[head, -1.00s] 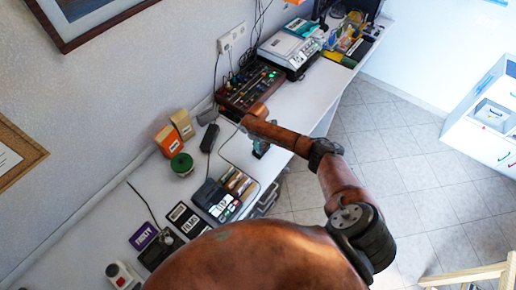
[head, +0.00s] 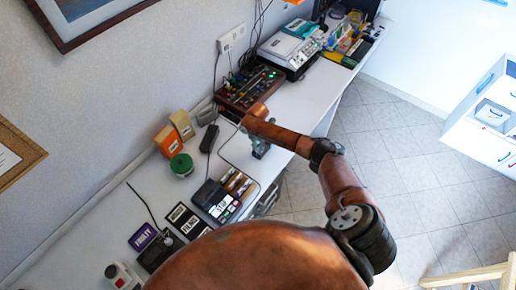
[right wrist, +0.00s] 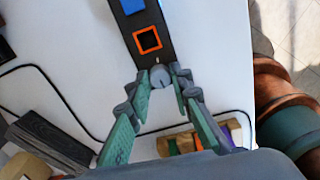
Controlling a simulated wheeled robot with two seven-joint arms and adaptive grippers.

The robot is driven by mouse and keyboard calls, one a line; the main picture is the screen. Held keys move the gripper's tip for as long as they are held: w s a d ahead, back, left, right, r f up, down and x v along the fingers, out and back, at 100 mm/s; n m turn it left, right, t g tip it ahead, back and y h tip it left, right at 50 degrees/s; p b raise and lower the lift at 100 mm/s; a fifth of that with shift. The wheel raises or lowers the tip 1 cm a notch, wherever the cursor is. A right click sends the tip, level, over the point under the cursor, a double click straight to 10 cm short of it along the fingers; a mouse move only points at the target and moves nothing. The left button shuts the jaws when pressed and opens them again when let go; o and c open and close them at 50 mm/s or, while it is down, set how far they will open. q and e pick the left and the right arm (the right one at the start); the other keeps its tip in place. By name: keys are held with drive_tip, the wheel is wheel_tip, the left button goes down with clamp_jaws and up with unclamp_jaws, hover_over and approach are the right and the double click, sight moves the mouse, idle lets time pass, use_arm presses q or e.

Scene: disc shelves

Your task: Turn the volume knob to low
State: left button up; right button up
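A round grey knob (right wrist: 160,77) with a pointer line sits at the near end of a black strip-shaped panel (right wrist: 136,22) in the right wrist view. My right gripper (right wrist: 160,84) has its two green fingers spread, one on each side of the knob. The fingertips look open around it, with a small gap; contact cannot be made out. In the head view my right gripper (head: 260,150) points down at the white table's front edge, and the knob is hidden there. My left gripper is not in view.
The strip also carries an orange-framed square (right wrist: 147,40) and a blue patch (right wrist: 132,6). A dark cable (right wrist: 60,90) lies on the table around it. In the head view a mixer with sliders (head: 250,88) stands behind, and a dark tray (head: 222,196) lies to the left.

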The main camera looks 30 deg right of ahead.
drive_tip(key=o, duration=0.4)
drive_tip(key=shift+c, duration=0.2)
drive_tip(key=shift+r, duration=0.1)
wheel_tip(320, 180, up, 12)
idle(0.7)
